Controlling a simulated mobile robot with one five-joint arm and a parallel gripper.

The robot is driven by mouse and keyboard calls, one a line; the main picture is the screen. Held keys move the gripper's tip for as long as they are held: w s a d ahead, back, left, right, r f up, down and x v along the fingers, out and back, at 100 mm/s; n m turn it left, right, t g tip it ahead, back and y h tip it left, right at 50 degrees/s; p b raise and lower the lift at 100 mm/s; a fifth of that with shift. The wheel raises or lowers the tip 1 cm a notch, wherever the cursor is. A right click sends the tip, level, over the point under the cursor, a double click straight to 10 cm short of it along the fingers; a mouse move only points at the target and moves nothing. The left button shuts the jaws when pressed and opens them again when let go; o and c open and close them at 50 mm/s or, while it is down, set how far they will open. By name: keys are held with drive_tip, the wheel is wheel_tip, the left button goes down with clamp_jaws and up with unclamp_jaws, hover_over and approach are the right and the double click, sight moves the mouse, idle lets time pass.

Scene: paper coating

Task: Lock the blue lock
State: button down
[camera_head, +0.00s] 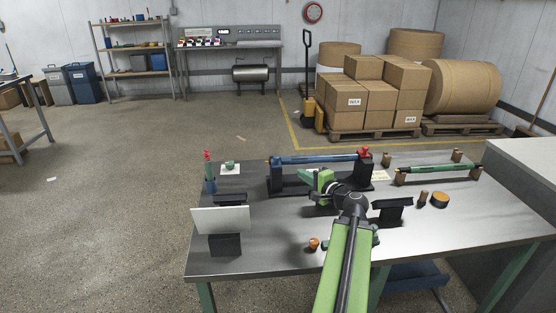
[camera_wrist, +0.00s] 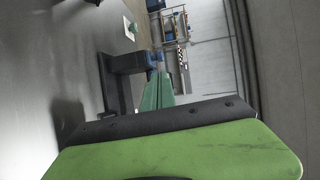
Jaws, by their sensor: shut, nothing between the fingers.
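A blue bar (camera_head: 318,159) lies across a black stand (camera_head: 275,180) with two uprights at the back middle of the table. A red knob (camera_head: 365,151) sits on the stand's right upright. Another blue piece (camera_head: 210,185) with a red top stands at the table's left; which blue part is the lock I cannot tell. My gripper (camera_head: 305,174) is in front of the stand, between its uprights, with its teal fingers shut and empty. In the wrist view the fingers (camera_wrist: 160,88) point toward the black upright (camera_wrist: 125,63), with blue parts near its end. Contact cannot be told.
A white panel (camera_head: 220,220) on a black holder stands front left. A green roller (camera_head: 440,168) lies on supports at the right. An orange-topped piece (camera_head: 313,243) and an orange roll (camera_head: 440,199) are on the metal table (camera_head: 270,255). The front left is mostly clear.

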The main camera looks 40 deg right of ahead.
sight(278, 159)
drive_tip(key=shift+s+r, duration=0.1)
drive_tip(key=b+x, duration=0.1)
drive_tip(key=x, duration=1.3)
drive_tip(key=shift+b, duration=0.4)
drive_tip(key=w+d, duration=0.1)
drive_tip(key=w, duration=0.1)
drive_tip(key=w+d, duration=0.1)
drive_tip(key=d, duration=0.1)
drive_tip(key=shift+w+d+r, duration=0.1)
drive_tip(key=shift+w+d, duration=0.1)
drive_tip(key=shift+w, duration=0.2)
drive_tip(key=shift+s+r, duration=0.1)
drive_tip(key=shift+a, duration=0.1)
